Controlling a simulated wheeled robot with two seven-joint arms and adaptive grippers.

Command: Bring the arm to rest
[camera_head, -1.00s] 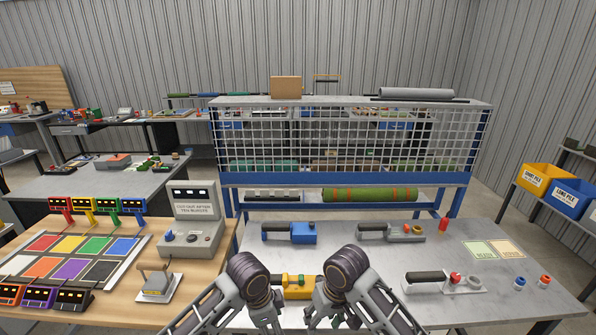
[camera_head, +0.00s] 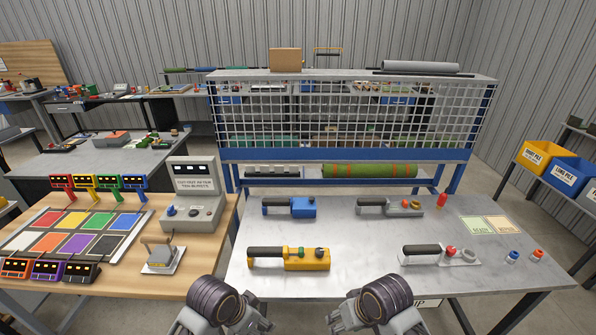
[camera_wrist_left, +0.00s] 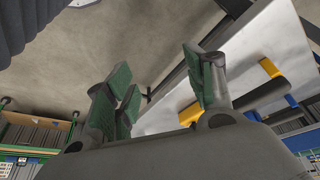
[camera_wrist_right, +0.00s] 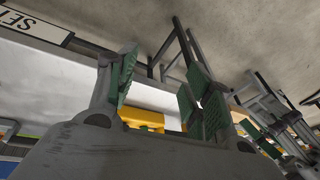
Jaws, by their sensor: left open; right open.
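My right gripper (camera_head: 345,318) is at the bottom of the head view, in front of the near edge of the metal table. In the right wrist view (camera_wrist_right: 158,90) its green-padded fingers stand apart with nothing between them. My left gripper (camera_head: 252,322) is at the bottom left of centre in the head view. In the left wrist view (camera_wrist_left: 160,95) its fingers are also apart and empty. Both arms are low and off the tabletop. A yellow tool with a black handle (camera_head: 290,259) lies on the table beyond both grippers, touched by neither.
The metal table (camera_head: 350,235) also holds a blue tool (camera_head: 290,207), two grey tools and small coloured knobs. A wooden table (camera_head: 210,255) with colour squares and a grey console (camera_head: 192,207) stands left. A mesh rack (camera_head: 350,155) stands behind. Bins (camera_head: 567,174) are at right.

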